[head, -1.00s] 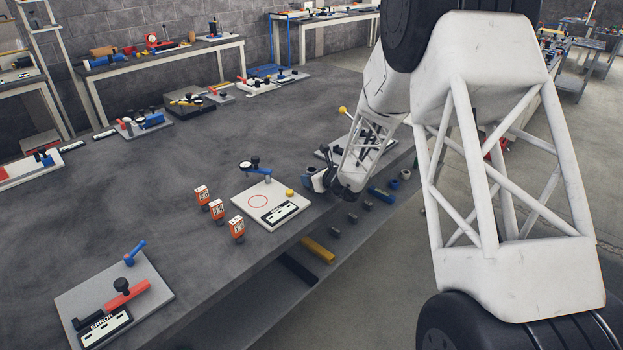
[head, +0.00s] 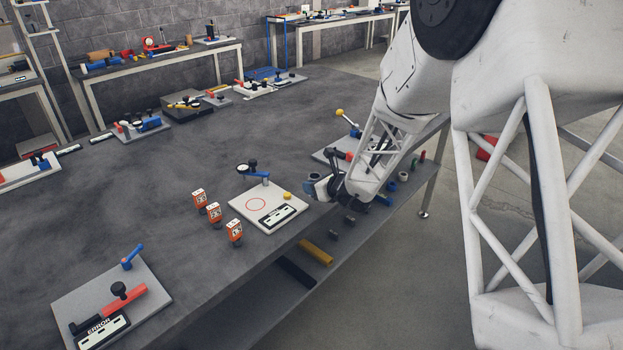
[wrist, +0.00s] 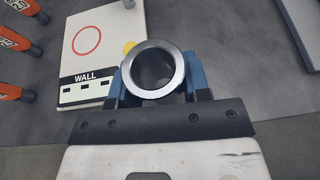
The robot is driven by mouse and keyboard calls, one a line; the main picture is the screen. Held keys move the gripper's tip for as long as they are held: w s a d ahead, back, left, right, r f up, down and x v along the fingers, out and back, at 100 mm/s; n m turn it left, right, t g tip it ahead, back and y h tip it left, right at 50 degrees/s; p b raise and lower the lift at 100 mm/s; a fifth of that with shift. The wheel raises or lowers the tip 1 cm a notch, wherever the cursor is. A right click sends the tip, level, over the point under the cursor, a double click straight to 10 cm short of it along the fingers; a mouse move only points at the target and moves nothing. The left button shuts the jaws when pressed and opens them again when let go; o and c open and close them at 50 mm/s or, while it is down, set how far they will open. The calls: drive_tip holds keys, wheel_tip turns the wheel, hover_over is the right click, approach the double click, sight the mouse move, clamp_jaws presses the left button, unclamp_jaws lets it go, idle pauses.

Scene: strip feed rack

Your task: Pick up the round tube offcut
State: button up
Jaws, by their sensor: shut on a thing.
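The round tube offcut (wrist: 152,95) is a short, shiny metal ring-ended piece with an open bore, seen nearly end-on in the wrist view. My gripper (wrist: 155,82) is shut on it, with a blue finger on each side. In the head view my gripper (head: 318,188) is near the front edge of the table, to the right of the white plate with the red circle. The tube is too small and partly covered there to make out clearly.
A white plate (head: 247,214) marked WALL lies close to my gripper, with several orange-and-white blocks (head: 214,213) to its left. A clamp plate (head: 77,296) stands at the near left. A lower shelf holds a yellow bar (head: 316,252). The table's middle is clear.

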drive_tip(key=s+d, duration=0.1)
drive_tip(key=s, duration=0.6)
drive_tip(key=shift+s+d+r, duration=0.15)
drive_tip(key=shift+s+r, duration=0.15)
drive_tip(key=shift+r, duration=0.05)
idle(0.4)
